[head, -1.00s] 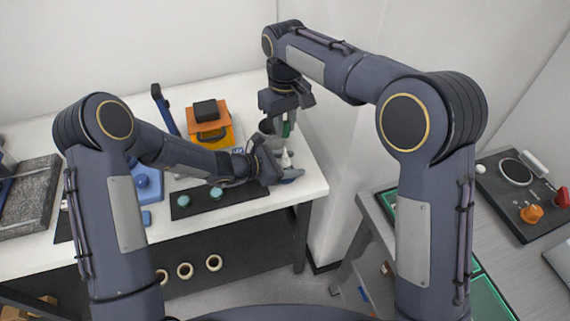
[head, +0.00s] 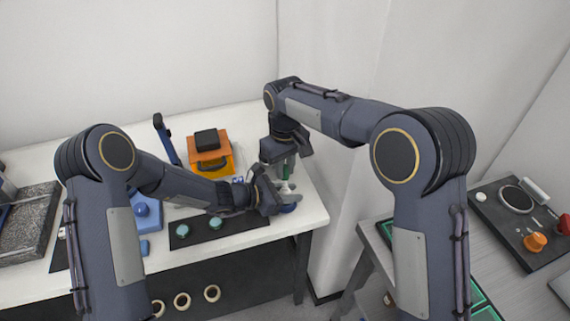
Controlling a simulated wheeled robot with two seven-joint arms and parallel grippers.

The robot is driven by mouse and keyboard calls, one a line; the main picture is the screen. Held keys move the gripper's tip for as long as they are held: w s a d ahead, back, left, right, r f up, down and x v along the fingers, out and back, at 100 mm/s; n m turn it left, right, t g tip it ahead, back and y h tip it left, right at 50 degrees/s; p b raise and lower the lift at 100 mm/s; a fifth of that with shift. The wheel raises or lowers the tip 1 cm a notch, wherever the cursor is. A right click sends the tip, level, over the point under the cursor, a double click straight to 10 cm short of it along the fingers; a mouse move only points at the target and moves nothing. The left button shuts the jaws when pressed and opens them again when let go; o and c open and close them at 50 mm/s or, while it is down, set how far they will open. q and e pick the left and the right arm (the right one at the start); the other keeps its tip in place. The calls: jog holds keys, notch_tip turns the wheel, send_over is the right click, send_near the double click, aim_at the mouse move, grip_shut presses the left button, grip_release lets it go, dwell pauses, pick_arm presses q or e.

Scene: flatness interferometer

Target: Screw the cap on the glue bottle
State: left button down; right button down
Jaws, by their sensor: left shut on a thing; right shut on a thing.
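The glue bottle (head: 285,188) shows as a small white top at the right end of the white bench. My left gripper (head: 278,199) comes in from the left and is shut on it; the gripper hides most of its body. My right gripper (head: 288,161) points down from above and is shut on the green cap (head: 288,172). The cap is right over the bottle's white tip and looks to meet it. I cannot tell whether the threads are engaged.
A dark mat (head: 207,231) with two teal discs lies left of the bottle. An orange box (head: 212,163) with a black block on top stands behind. A blue object (head: 147,212) and a granite slab (head: 28,222) are farther left. The bench's right edge is close by.

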aim_at(285, 175)
jog(key=shift+f, duration=0.2)
dwell(0.4)
jog(key=shift+f, duration=0.9)
jog(key=shift+f, duration=0.5)
jog(key=c, duration=1.3)
grip_release()
jog(key=shift+r, duration=2.25)
jog(key=shift+c, duration=0.3)
